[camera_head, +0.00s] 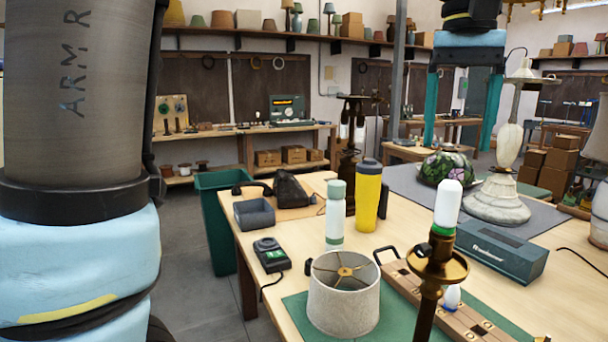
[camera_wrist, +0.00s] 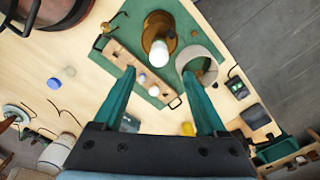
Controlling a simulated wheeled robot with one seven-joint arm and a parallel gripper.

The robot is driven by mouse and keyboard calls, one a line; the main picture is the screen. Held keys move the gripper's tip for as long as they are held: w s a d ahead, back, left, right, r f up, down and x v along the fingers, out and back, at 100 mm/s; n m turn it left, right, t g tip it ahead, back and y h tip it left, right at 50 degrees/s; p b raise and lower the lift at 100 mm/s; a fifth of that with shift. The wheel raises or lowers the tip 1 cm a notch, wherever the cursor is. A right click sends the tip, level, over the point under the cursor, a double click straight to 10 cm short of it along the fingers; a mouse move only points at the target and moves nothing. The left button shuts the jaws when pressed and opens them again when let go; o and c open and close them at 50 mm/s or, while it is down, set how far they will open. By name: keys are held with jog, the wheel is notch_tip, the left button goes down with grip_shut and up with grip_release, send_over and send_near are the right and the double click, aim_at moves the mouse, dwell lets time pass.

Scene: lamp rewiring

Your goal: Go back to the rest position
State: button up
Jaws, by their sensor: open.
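My gripper (camera_head: 459,148) is raised above the far part of the workbench (camera_head: 290,226) in the head view. Its two teal fingers are spread wide with nothing between them. In the wrist view the open gripper (camera_wrist: 159,73) points down over the bench. A brass lamp (camera_head: 432,282) stands upright at the front, with a white bulb (camera_head: 447,203) at its top. The drum lampshade (camera_head: 343,295) sits apart from it on the green mat (camera_head: 388,312). The lamp's lower end is cut off in the head view.
A wooden rack (camera_head: 405,279) holding a small white bulb (camera_head: 452,298) lies beside the lamp. A yellow tumbler (camera_head: 368,198), a white bottle (camera_head: 335,215) and a dark-green box (camera_head: 500,252) stand on the bench. A pale lamp (camera_head: 497,200) rises close to my gripper's right.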

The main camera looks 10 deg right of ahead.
jog(key=w+a+f+n+b, duration=0.2)
jog(key=w+a+f+n, duration=0.1)
jog(key=w+a+f, duration=1.35)
jog(key=s+a+f+n+t, duration=0.1)
jog(key=s+a+f+n, duration=0.2)
jog(key=a+f, duration=1.1)
jog(key=s+a, duration=0.1)
jog(key=a, duration=0.3)
jog(key=shift+a+f+t+b, duration=0.3)
jog(key=shift+b, duration=0.05)
